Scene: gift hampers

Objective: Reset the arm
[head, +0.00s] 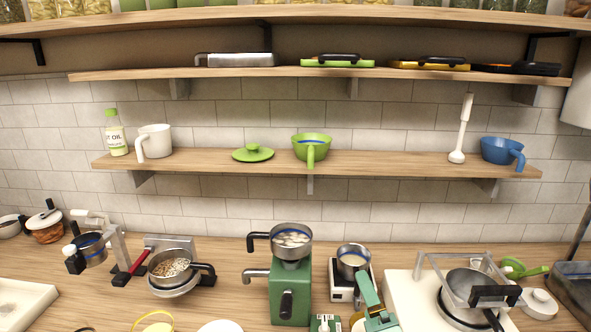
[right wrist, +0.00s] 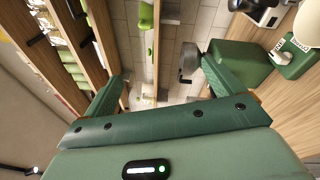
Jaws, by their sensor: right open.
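My right gripper (right wrist: 163,72) is open and empty in the right wrist view. Its two green fingers stand apart, with tiled wall and shelf edges between and beyond them. In the head view, part of the right gripper (head: 372,298) seems to show low at the bottom edge, between the green machine and the white stove; its other finger cannot be made out there. The green machine (head: 290,293) also shows in the wrist view (right wrist: 240,62), behind the right-hand finger. My left gripper is not in view.
A metal pot (head: 352,261) on a scale and a white stove (head: 403,290) with a covered pan flank the gripper. Strainers and pots (head: 171,268) stand further left.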

